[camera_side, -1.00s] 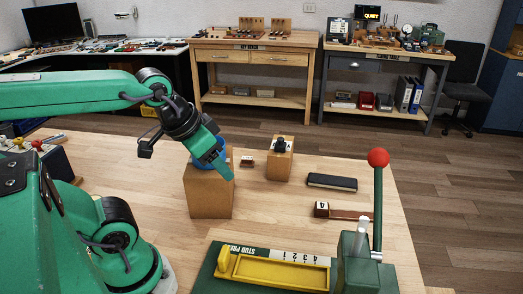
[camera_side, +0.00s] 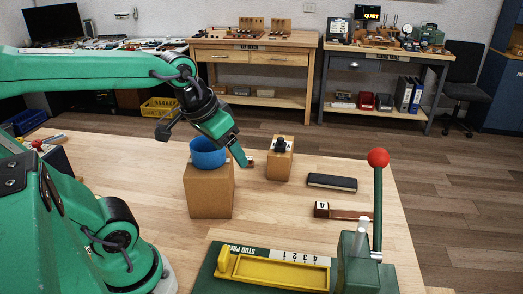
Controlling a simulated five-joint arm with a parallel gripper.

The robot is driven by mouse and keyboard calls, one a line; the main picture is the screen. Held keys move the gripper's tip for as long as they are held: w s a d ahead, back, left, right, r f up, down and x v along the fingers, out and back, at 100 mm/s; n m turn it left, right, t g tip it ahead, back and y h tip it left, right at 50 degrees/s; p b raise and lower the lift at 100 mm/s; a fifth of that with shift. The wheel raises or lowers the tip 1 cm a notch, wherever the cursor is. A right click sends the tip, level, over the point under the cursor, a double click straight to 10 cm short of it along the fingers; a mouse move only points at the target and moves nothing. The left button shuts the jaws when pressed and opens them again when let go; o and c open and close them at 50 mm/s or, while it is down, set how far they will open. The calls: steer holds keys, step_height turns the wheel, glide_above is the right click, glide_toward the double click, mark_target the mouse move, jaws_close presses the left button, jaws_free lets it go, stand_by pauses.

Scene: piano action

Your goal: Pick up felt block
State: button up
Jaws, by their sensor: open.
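My gripper (camera_side: 241,158) reaches down from the upper left, at a slant. Its jaws are open, and I see nothing held between them. A small reddish-brown block (camera_side: 251,162) lies on the wooden table right at the fingertips and is partly hidden by them. It may be the felt block, but it is too small to be sure. I cannot tell whether the fingers touch it or are beside it.
A blue bowl (camera_side: 207,154) stands on a brown block (camera_side: 208,192) just left of my gripper. A wooden block with a dark top piece (camera_side: 280,160) stands to the right.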

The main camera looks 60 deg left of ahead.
steer(key=w+a+f+n+g, duration=0.3)
steer(key=w+a+n, duration=0.1)
steer(key=w+a, duration=0.85)
steer(key=w+a+f+n, duration=0.1)
steer(key=w+a+f, duration=0.1)
steer(key=a+f, duration=0.2)
steer(key=w+a+f+n+g, duration=0.1)
steer(key=w+a+f+n, duration=0.1)
steer(key=a+f, duration=0.3)
steer(key=w+a+f+n+g, duration=0.1)
steer(key=w+a+f, duration=0.3)
steer(key=f, duration=0.1)
steer(key=shift+w+a+f+n, duration=0.1)
steer(key=shift+a+n, duration=0.2)
steer(key=shift+a+f, duration=0.35)
steer(key=shift+f, duration=1.3)
steer(key=shift+f, duration=0.1)
steer(key=shift+w+a+f, duration=0.1)
steer(key=shift+f, duration=1.15)
steer(key=shift+w+a+f, duration=0.1)
steer(key=shift+f, duration=1.15)
